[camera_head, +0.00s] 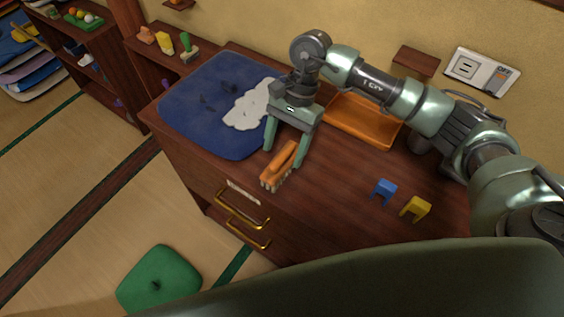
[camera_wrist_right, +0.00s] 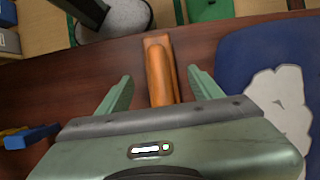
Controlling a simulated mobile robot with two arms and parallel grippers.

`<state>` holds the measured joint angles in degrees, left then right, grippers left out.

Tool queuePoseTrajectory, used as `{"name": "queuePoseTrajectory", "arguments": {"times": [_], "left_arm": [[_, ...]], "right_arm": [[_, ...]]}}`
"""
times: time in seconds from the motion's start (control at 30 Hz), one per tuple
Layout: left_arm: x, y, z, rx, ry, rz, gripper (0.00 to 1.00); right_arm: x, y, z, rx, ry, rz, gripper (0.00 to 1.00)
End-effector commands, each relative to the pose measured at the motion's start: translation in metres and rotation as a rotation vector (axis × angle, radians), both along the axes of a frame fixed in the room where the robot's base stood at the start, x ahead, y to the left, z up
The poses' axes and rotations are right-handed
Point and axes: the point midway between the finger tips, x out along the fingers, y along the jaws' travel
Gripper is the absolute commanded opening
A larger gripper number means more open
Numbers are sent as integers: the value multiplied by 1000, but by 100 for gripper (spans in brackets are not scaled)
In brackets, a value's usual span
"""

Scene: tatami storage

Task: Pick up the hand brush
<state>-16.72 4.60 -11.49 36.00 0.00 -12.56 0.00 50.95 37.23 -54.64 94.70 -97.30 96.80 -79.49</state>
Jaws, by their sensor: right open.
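The hand brush (camera_head: 279,167), with an orange handle and pale bristles, lies on the dark wooden cabinet top near its front edge. In the right wrist view the brush (camera_wrist_right: 159,68) points away from the gripper, between its two fingers. My right gripper (camera_head: 284,156) is open just above the handle end, one finger on each side. A gap shows on both sides in the wrist view, and the brush appears not to be gripped. The near end of the handle is hidden by the gripper body in the wrist view. My left gripper is not in view.
A blue cloth (camera_head: 190,120) with a white patch lies left of the brush. An orange tray (camera_head: 362,121) stands behind my right arm. A green cushion (camera_head: 158,279) is on the floor. Bare cabinet top lies between brush and blocks.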

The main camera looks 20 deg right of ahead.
Motion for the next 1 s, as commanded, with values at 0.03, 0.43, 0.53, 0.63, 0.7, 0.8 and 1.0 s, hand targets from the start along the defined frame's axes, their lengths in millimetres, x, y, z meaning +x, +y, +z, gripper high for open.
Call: {"name": "queuePoseTrajectory", "arguments": {"times": [0.03,0.43,0.53,0.63,0.7,0.8,1.0], "left_arm": [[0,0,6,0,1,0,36],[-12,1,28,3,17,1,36],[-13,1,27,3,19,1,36],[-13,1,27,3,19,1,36],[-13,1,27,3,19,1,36],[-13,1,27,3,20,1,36],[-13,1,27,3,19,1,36]], "right_arm": [[-2,2,-3,1,4,1,65],[-11,15,-49,-1,1,0,65],[-11,16,-51,0,0,0,65],[-11,16,-51,0,0,0,65],[-11,16,-51,0,0,0,52],[-11,15,-51,-1,1,0,24],[-11,16,-50,0,0,0,0]]}}
